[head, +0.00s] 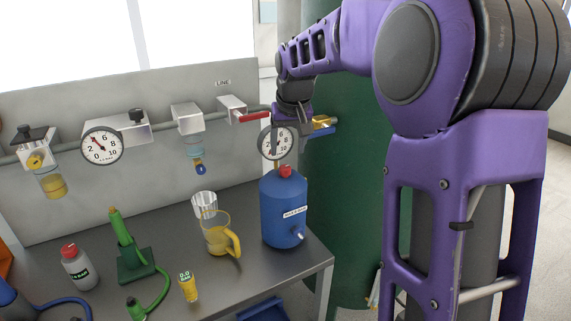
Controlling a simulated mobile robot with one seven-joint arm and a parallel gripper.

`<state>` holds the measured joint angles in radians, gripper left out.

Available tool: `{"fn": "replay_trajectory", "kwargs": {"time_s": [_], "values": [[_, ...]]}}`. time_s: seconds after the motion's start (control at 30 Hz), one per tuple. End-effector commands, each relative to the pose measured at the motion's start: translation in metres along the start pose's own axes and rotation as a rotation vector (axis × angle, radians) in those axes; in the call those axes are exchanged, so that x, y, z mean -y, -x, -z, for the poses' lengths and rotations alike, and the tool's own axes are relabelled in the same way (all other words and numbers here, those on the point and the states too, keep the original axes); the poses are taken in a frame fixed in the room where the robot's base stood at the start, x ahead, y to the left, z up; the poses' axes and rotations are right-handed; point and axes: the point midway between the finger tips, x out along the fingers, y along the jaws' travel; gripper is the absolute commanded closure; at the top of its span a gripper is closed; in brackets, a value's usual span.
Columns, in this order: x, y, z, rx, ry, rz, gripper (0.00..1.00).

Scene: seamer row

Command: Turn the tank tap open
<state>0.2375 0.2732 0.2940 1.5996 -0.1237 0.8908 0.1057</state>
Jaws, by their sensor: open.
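The tank tap (323,121), a brass-coloured fitting with a blue handle, sticks out from the left side of the large green tank (345,200) in the head view. My gripper (290,130) is just left of the tap in the picture, pointing down by a round gauge. It is open and holds nothing that I can see. Its fingers are small and partly lost against the gauge and pipe. I cannot tell whether it touches the tap. My wrist is close above the tap.
A red-handled line valve (254,117) and a gauge (102,146) sit on the wall pipe. On the bench (185,245) stand a blue jug (283,215), a yellow-handled pitcher (216,235), a green stand (135,265) and a white bottle (77,268). Floor shows at right.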

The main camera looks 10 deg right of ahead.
Motion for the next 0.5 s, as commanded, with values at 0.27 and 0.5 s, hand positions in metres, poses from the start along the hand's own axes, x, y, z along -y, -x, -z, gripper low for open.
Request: {"fn": "replay_trajectory", "kwargs": {"time_s": [0.27, 0.5], "values": [[0.001, -0.054, -0.001, 0.003, 0.001, 0.001, 0.31], [0.0, -0.074, 0.0, -0.001, 0.001, 0.0, 0.31]]}}
